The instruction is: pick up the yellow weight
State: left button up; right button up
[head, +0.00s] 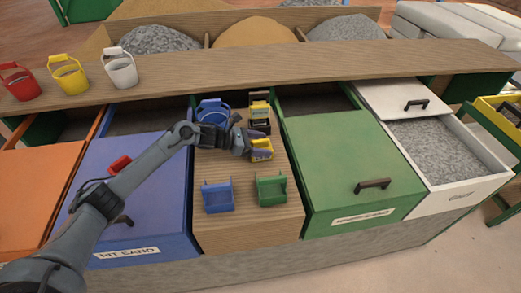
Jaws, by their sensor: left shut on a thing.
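My left gripper (250,146) reaches in from the lower left over the wooden middle stand. It is shut on the yellow weight (262,155), a small yellow block with dark marks on its front. The fingers hide part of the weight. I cannot tell whether the weight still touches the wood under it. Another yellow and black piece (259,110) stands just behind it. My right gripper is not in view.
A blue bucket (211,108) stands behind my wrist. A blue tray (218,196) and a green tray (272,190) sit in front. Blue (150,215) and green (345,160) drawers flank the stand. Red, yellow and white buckets line the shelf (220,66) at upper left.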

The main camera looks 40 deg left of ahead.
pick_arm(q)
jog(key=c, duration=0.5)
jog(key=shift+o, duration=0.2)
jog(key=shift+r, duration=0.15)
jog(key=shift+r, duration=0.1)
